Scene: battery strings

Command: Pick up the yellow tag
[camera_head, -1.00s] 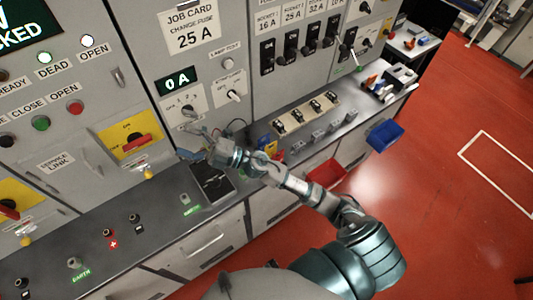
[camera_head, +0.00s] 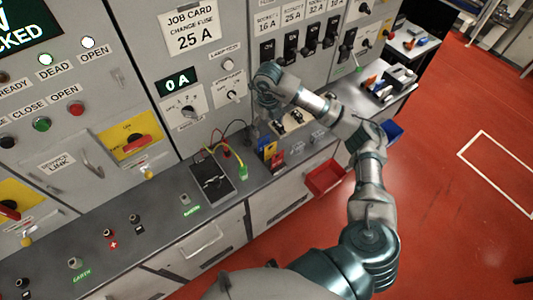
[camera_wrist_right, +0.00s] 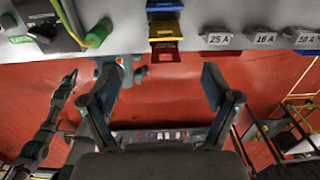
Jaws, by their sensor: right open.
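The yellow tag (camera_wrist_right: 165,31) hangs between a blue tag (camera_wrist_right: 164,5) and a red tag (camera_wrist_right: 165,47) at the bench's front edge in the right wrist view. In the head view the yellow tag (camera_head: 270,150) is partly hidden among the others, near my right gripper (camera_head: 258,132). In the wrist view my right gripper (camera_wrist_right: 162,82) has its two fingers wide apart with nothing between them. The tags lie beyond its fingertips, near the middle of the gap.
A black meter box (camera_head: 212,181) with red, black and yellow-green leads stands left of the tags. Labelled fuses, one marked 25 A (camera_wrist_right: 216,40), sit to their right. A red bin (camera_head: 325,177) hangs below the bench front. The panel rises close behind.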

